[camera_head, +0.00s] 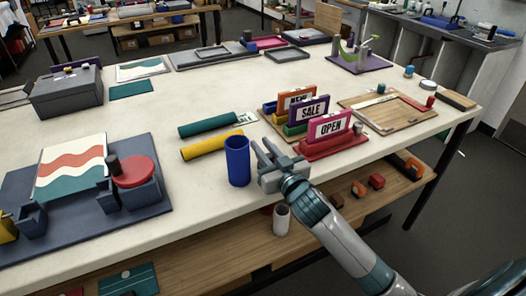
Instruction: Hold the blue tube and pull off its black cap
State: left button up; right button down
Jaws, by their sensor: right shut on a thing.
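The blue tube (238,165) stands upright on the near part of the table, just left of my right gripper. Its top looks open, with a dark inside and no cap visible on it. My right gripper (264,151) is beside the tube's upper right side, above the table's front edge. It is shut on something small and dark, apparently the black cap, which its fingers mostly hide. My left gripper is not in view.
Teal (208,125) and yellow (205,146) rolls lie behind the tube. Upright signs, including a pink OPEN sign (329,128), stand right of the gripper. A dark blue tray (145,206) lies at left. A pale cup (282,220) stands on the lower shelf.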

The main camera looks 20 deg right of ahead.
jog(key=shift+f, duration=0.85)
jog(key=c, duration=1.6)
grip_release()
jog(key=shift+o, duration=0.2)
jog(key=shift+s, duration=0.3)
jog(key=s+b, duration=0.1)
jog(key=s, duration=0.9)
jog(key=shift+d+b, duration=0.15)
jog(key=shift+b, duration=0.15)
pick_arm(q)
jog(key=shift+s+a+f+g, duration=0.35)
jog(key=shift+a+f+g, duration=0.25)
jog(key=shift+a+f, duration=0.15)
pick_arm(e)
jog(key=shift+s, duration=0.75)
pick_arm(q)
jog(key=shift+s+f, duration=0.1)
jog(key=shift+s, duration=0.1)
